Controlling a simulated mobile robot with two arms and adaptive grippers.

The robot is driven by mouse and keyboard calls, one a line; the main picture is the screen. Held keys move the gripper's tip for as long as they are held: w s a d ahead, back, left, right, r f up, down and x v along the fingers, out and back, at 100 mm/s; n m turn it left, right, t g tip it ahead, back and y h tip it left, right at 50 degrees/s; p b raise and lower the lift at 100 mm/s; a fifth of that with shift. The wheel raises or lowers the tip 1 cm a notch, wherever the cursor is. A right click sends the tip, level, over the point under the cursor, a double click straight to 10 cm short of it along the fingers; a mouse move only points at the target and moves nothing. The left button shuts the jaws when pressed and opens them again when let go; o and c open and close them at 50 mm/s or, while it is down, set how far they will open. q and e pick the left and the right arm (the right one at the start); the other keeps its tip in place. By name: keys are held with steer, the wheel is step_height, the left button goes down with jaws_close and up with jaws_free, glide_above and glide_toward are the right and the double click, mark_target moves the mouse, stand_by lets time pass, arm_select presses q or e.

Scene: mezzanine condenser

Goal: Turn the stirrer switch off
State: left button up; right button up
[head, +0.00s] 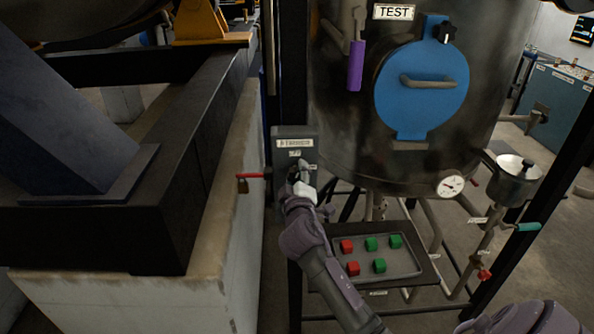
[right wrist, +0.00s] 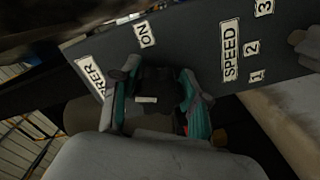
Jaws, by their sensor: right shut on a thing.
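The stirrer switch box (head: 296,144) is a grey box with a STIRRER label, mounted on a dark post left of the large tank. My right gripper (head: 299,178) is at its front face. In the right wrist view, the dark switch knob (right wrist: 156,84) sits between the two fingers of my right gripper (right wrist: 158,96), which is shut on it. The knob has a small pale mark. An ON label (right wrist: 145,34) is on the panel beside it. The knob's exact setting is hard to tell, and no OFF label is readable. My left gripper is not in view.
A red handle (head: 250,176) sticks out just left of the box. A tray (head: 404,268) with red and green blocks is below right. The tank (head: 345,130) has a blue hatch (head: 392,104). A wall (head: 215,220) stands left. SPEED numbers (right wrist: 252,48) mark the panel.

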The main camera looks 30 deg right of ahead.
steer(key=n+p, duration=0.1)
steer(key=n, duration=0.2)
steer(key=shift+r+n+p, duration=0.1)
steer(key=shift+n+p, duration=0.2)
steer(key=shift+n, duration=0.3)
steer(key=o, duration=1.2)
steer(key=shift+c, duration=0.2)
steer(key=shift+s, duration=0.15)
steer(key=v, duration=1.1)
steer(key=shift+s+a, duration=0.2)
steer(key=shift+s, duration=0.15)
